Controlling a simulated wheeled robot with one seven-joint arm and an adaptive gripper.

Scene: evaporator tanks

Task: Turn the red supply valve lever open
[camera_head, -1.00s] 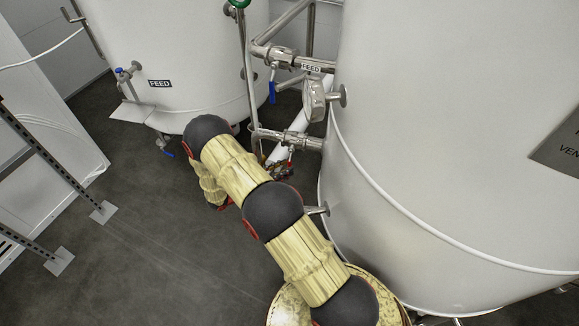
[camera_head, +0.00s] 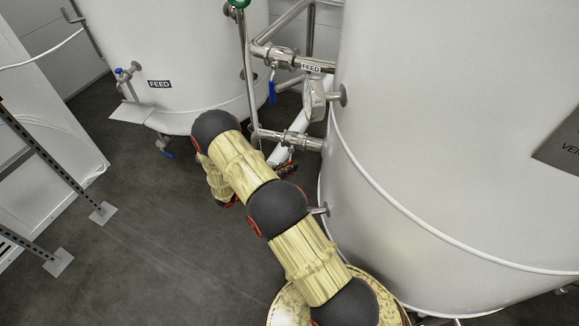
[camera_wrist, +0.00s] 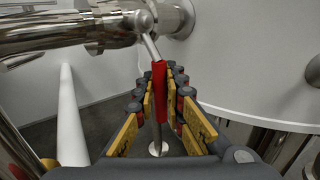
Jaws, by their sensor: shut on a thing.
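The red supply valve lever (camera_wrist: 159,85) hangs below its steel valve and pipe (camera_wrist: 105,25) in the wrist view, joined by a short metal arm. My gripper (camera_wrist: 162,82) is around the red sleeve, with one yellow and black finger on each side, shut on it. The sleeve looks nearly upright in that view. In the head view the lower steel pipe (camera_head: 290,138) runs into the large right tank (camera_head: 450,140). My gripper (camera_head: 285,169) is small and dark there, just below that pipe, and I cannot make out the lever.
A second white tank (camera_head: 185,60) stands at the back left.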

